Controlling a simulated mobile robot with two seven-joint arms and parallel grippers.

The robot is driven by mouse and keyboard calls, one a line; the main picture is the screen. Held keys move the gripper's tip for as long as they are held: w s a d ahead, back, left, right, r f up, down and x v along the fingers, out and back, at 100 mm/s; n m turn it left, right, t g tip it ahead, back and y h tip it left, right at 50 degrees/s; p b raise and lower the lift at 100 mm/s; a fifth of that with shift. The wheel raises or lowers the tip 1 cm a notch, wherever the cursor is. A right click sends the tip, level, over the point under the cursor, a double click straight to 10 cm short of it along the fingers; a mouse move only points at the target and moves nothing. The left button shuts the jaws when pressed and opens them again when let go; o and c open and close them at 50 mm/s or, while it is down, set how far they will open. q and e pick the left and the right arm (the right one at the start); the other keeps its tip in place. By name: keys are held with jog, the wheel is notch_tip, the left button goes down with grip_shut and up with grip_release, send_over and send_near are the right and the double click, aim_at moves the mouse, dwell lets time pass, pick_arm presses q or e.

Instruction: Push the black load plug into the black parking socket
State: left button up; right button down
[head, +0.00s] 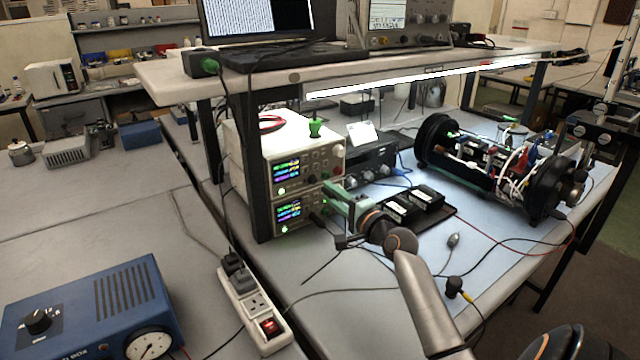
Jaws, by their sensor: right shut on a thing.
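My right gripper (328,205) reaches in from the lower right and is shut close to the front of the lower bench power supply (288,213). It is shut on a small black plug (317,218), taken to be the load plug, which is mostly hidden by the fingers and dark against the panel. The black parking socket cannot be told apart from the dark sockets on the panel. Whether the plug touches or enters a socket cannot be told. My left gripper is not in view.
Another supply (300,172) is stacked on top. Black modules (412,204) lie on a dark mat right of my wrist. A cylinder assembly (500,165) with wires stands at the right. Loose cables cross the bench. A power strip (252,308) and a blue box (88,308) are at lower left.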

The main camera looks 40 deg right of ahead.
jog(key=shift+s+a, duration=0.1)
jog(key=shift+s, duration=0.85)
